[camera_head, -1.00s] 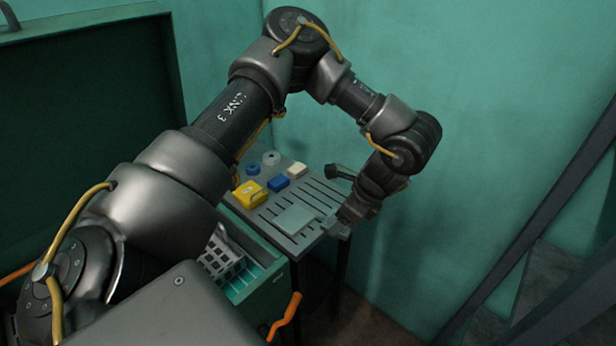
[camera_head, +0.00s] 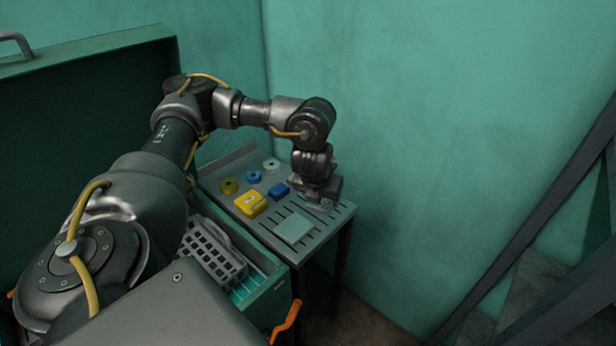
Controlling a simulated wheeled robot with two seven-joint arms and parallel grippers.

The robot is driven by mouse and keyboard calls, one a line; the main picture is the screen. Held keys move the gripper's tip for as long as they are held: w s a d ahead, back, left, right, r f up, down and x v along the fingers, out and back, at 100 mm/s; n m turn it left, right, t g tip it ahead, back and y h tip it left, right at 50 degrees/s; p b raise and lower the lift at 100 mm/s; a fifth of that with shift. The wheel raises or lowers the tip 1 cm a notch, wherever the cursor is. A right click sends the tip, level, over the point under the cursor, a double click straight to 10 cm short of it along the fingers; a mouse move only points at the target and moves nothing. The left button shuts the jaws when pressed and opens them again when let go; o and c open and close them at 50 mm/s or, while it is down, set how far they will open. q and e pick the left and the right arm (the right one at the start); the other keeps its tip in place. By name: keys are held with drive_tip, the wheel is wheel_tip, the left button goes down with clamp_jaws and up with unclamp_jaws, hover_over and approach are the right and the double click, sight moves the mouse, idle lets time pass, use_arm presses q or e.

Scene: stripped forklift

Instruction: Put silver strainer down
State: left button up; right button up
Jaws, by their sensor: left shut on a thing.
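My left gripper (camera_head: 321,202) points down over the right part of the grey slotted table (camera_head: 327,225). It is shut on a small silver-grey piece, which seems to be the silver strainer (camera_head: 324,204). The fingers and wrist hide most of that piece. It is low, close to the table surface, and I cannot tell whether it touches. My right gripper is not in view.
On the table are a yellow box (camera_head: 251,203), a blue block (camera_head: 279,190), several rings at the back, including a pale one (camera_head: 271,165), and a pale square plate (camera_head: 293,228). A grey perforated crate (camera_head: 212,252) sits in the green toolbox (camera_head: 267,302).

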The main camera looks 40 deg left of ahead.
use_arm(q)
drive_tip(key=w+a+f+b, duration=0.2)
drive_tip(key=a+f, duration=0.1)
drive_tip(key=w+a+f+b, duration=0.1)
drive_tip(key=w+a+f, duration=0.1)
drive_tip(key=w+a, duration=0.1)
drive_tip(key=w+a+f+b, duration=0.2)
drive_tip(key=a+f, duration=0.1)
drive_tip(key=shift+w+a+f+b, duration=0.15)
drive_tip(key=shift+w+f+b, duration=0.05)
drive_tip(key=shift+f+b, duration=0.15)
drive_tip(key=shift+w+a+f, duration=0.25)
drive_tip(key=shift+w+a, duration=0.1)
drive_tip(key=shift+w, duration=0.05)
drive_tip(key=shift+w+a+f+b, duration=0.15)
drive_tip(key=shift+f+b, duration=0.7)
drive_tip(key=shift+f, duration=0.95)
drive_tip(key=shift+f, duration=0.15)
drive_tip(key=o, duration=1.2)
drive_tip(key=shift+c, duration=0.2)
